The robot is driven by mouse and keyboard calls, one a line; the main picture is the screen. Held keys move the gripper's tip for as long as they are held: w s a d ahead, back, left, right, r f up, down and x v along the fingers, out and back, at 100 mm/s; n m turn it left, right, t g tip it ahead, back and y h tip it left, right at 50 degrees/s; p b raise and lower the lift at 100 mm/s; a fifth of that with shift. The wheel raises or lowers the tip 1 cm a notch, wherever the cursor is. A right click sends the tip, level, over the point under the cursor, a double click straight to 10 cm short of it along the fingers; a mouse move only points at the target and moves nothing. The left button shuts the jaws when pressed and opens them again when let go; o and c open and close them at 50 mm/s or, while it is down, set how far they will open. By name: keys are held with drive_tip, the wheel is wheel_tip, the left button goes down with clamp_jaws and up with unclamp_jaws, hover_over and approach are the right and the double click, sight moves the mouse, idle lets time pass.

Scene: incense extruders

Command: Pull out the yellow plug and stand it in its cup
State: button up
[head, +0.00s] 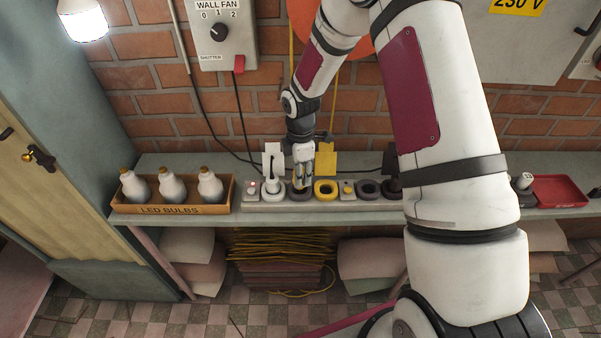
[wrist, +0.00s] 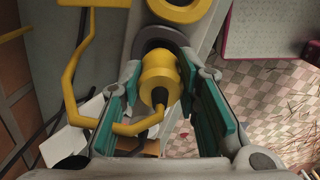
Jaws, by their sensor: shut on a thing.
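The yellow plug (wrist: 160,72) is between the teal pads of my gripper (wrist: 160,82) in the wrist view, with its yellow cord (wrist: 72,80) bending off to the left. My gripper (head: 302,178) points down and is shut on the plug over a dark ring (head: 300,195) in the head view. The dark ring (wrist: 155,36) also shows just beyond the plug. I cannot tell whether the plug's tip is in it. The yellow ring-shaped cup (head: 326,190) stands just to the right, looking empty, and shows at the top of the wrist view (wrist: 185,8).
A white plug (head: 273,186) stands close to the left of my gripper. A yellow tag (head: 325,163) is behind. More dark rings (head: 369,189) lie right. A crate of LED bulbs (head: 172,209) is left on the shelf; a red tray (head: 560,191) is far right.

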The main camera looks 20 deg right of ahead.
drive_tip(key=shift+f+b, duration=0.45)
drive_tip(key=shift+f, duration=0.85)
drive_tip(key=o, duration=1.2)
drive_tip(key=shift+o, duration=0.2)
wheel_tip(320, 180, up, 12)
drive_tip(key=shift+r, duration=0.1)
drive_tip(key=s+r+m+t+h, duration=0.1)
drive_tip(key=s+r+m, duration=0.4)
drive_tip(key=r, duration=0.4)
drive_tip(key=s+r+m+t, duration=0.1)
drive_tip(key=s+r+m, duration=0.2)
drive_tip(key=s+r, duration=0.45)
drive_tip(key=s+r+m+t, duration=0.1)
drive_tip(key=s+r+m, duration=0.3)
drive_tip(key=s, duration=0.3)
drive_tip(key=s+r+m+t+y, duration=0.1)
drive_tip(key=s+r+m+t, duration=0.1)
drive_tip(key=s+m, duration=0.3)
drive_tip(key=s+r, duration=0.1)
drive_tip(key=s, duration=0.2)
drive_tip(key=shift+r, duration=0.4)
